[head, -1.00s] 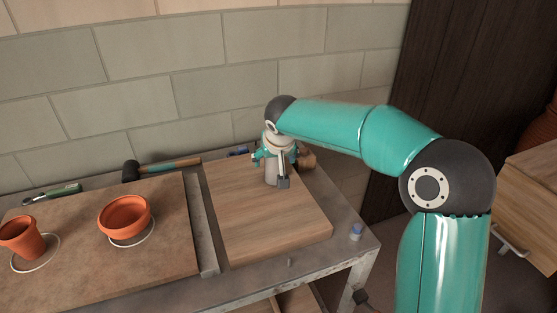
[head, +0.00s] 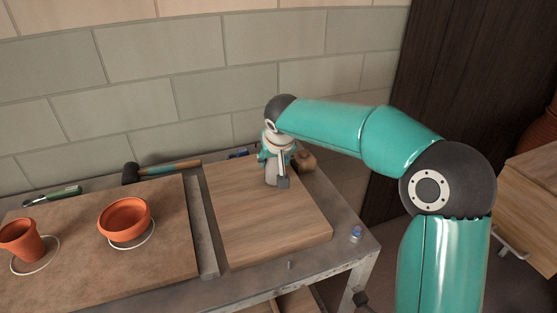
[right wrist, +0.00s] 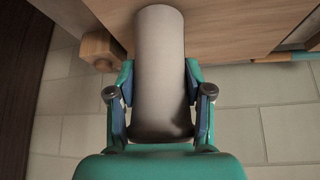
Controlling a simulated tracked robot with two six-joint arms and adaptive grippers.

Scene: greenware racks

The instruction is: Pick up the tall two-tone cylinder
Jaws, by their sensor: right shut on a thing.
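The tall cylinder (head: 270,176) stands upright at the back of the light wooden board (head: 268,222), partly hidden by my right wrist. In the right wrist view the cylinder (right wrist: 160,65) is pale grey-beige, with a darker brownish-grey part at the end near my palm. My right gripper (head: 275,158) is around its upper part from above. In the right wrist view my right gripper (right wrist: 160,98) has a finger against each side of the cylinder and is shut on it. I cannot tell any gap under the cylinder. My left gripper is not in view.
A brown wooden object (head: 306,161) lies just right of the cylinder. A mallet (head: 160,169) lies along the wall. Two terracotta pots, a bowl (head: 124,220) and a cup (head: 20,241), are on the left board. A small blue-and-white item (head: 356,234) sits near the right edge.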

